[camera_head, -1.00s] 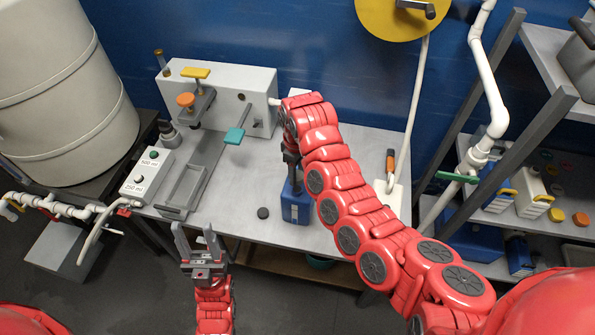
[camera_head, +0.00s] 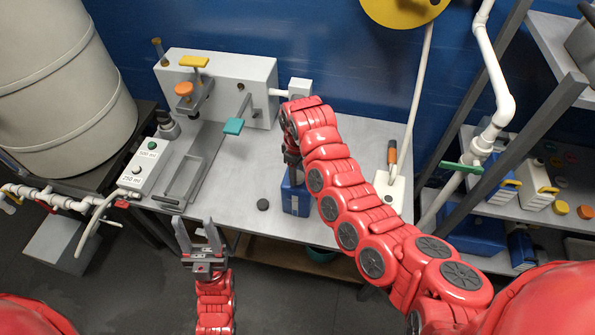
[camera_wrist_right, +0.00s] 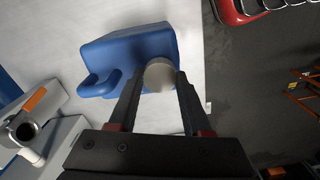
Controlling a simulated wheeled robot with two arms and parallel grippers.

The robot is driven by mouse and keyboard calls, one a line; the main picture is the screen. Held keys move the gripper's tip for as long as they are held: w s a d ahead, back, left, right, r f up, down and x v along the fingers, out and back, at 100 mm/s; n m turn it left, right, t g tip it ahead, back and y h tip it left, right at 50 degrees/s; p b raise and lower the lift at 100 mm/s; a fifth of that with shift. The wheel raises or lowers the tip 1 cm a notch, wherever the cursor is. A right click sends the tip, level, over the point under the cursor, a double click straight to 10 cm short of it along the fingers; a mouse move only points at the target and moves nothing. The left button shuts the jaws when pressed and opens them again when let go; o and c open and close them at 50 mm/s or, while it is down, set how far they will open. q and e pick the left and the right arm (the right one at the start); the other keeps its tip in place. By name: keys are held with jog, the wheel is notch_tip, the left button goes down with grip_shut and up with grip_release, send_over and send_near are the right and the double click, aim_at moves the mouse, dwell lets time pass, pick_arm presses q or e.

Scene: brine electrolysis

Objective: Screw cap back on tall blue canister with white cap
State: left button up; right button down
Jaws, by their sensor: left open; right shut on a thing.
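The blue canister (camera_head: 295,196) stands on the table near its front edge, below my right gripper (camera_head: 291,158). In the right wrist view the canister (camera_wrist_right: 118,55) shows from above, with its handle. My right gripper (camera_wrist_right: 158,85) is shut on the pale whitish cap (camera_wrist_right: 160,74), at the canister's top edge. I cannot tell whether the cap is seated on the neck or threaded. In the head view the arm and gripper hide the cap. My left gripper (camera_head: 196,232) is open and empty, in front of the table's front edge.
A small dark disc (camera_head: 263,205) lies left of the canister. A grey rig (camera_head: 220,88) with coloured knobs and a button box (camera_head: 145,166) stand at the left. A white plate with an orange-handled valve (camera_head: 392,155) is at the right.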

jog(key=shift+f+b, duration=0.3)
jog(key=shift+f, duration=0.55)
dwell(2.0)
jog(key=m+b, duration=0.2)
jog(key=m, duration=0.1)
jog(key=m+b, duration=0.1)
jog(key=shift+f+b, duration=0.25)
jog(key=shift+b, duration=0.05)
jog(key=shift+r+m+b, duration=0.15)
jog(key=shift+m+b, duration=0.2)
jog(key=shift+m, duration=0.45)
jog(key=shift+r, duration=0.1)
jog(key=m, duration=0.2)
jog(key=shift+r+m+p, duration=0.1)
jog(key=shift+m+p, duration=0.2)
jog(key=m, duration=0.3)
